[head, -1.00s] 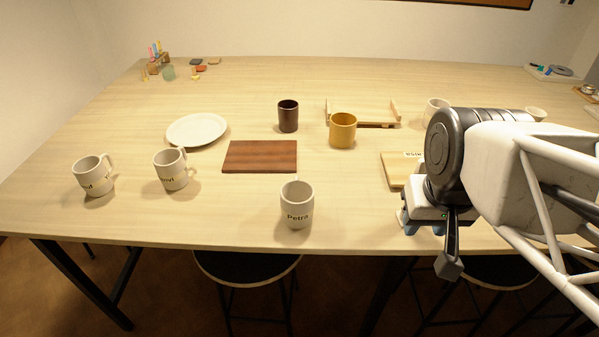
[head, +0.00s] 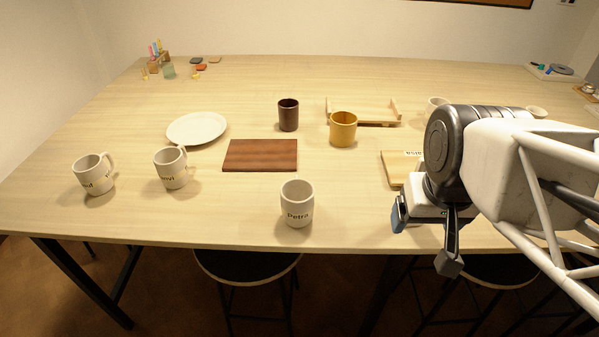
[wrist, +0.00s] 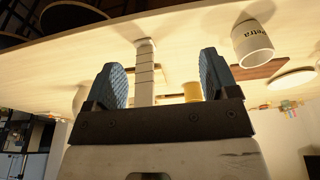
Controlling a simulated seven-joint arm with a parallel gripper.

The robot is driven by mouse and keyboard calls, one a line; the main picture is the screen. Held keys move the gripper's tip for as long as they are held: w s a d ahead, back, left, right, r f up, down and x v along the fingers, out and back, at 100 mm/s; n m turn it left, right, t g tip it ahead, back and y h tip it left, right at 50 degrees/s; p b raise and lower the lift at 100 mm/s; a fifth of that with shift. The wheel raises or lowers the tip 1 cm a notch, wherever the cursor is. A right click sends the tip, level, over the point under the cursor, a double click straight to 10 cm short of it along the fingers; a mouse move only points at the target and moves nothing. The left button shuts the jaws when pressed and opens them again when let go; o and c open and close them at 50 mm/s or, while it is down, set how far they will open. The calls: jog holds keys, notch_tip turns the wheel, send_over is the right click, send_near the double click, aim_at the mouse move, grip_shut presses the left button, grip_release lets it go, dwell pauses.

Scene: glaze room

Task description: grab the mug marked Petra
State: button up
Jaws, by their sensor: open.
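The mug marked Petra (head: 297,205) is pale grey and stands upright near the front edge of the table, at the middle. In the wrist view it shows at the upper right (wrist: 252,44), with part of its lettering in sight. Its handle is mostly hidden behind it in the head view. My gripper (head: 399,214) is to the right of this mug, clear of it and above the table. In the wrist view my gripper (wrist: 162,62) has its two blue fingers wide apart, with the Petra mug outside them on the right.
Two more lettered mugs, one (head: 94,177) at far left and one (head: 171,169) beside it, stand left. A brown board (head: 260,156), white plate (head: 197,129), dark cup (head: 288,116) and yellow mug (head: 343,130) lie behind. A light board (head: 395,172) is near my gripper. Table between gripper and Petra mug is clear.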

jog(key=w+a+f+n+g, duration=0.1)
jog(key=w+a+n, duration=0.85)
jog(key=w, duration=0.45)
jog(key=n+g, duration=0.2)
jog(key=n, duration=0.7)
send_over(297, 177)
notch_tip(297, 177, down, 6)
jog(key=shift+s+a+f, duration=0.15)
jog(key=shift+f, duration=0.1)
jog(key=shift+f, duration=0.1)
jog(key=shift+f, duration=1.2)
jog(key=shift+f, duration=0.15)
jog(key=shift+f, duration=2.45)
